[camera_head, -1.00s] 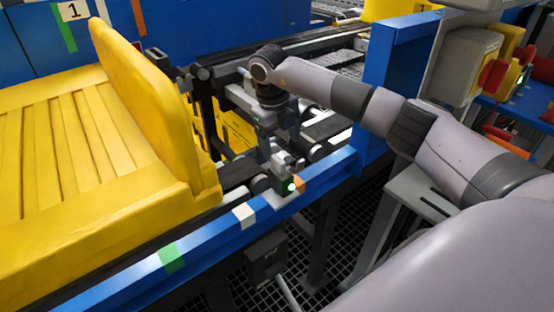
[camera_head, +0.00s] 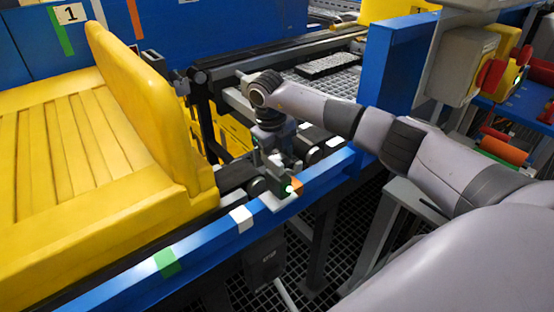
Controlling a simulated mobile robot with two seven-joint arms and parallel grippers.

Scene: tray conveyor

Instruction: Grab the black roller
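Several dark rollers lie in the gap of the conveyor. One dark, round roller end (camera_head: 257,186) shows just left of a small sensor with a green light (camera_head: 289,190). More dark rollers (camera_head: 318,153) lie to the right of my gripper. I cannot tell which one is the black roller of the task. My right gripper (camera_head: 274,172) reaches down from the upper right into this gap, just above and beside the near roller end. Its fingertips are mostly hidden and blend with the dark parts, so its opening and any contact are unclear. My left gripper is out of view.
A large yellow tray (camera_head: 150,95) stands on the conveyor at left, close to my gripper. A blue rail (camera_head: 205,250) runs along the near side. A blue post (camera_head: 395,60) rises behind my forearm. Orange and green cylinders (camera_head: 503,150) lie at the right.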

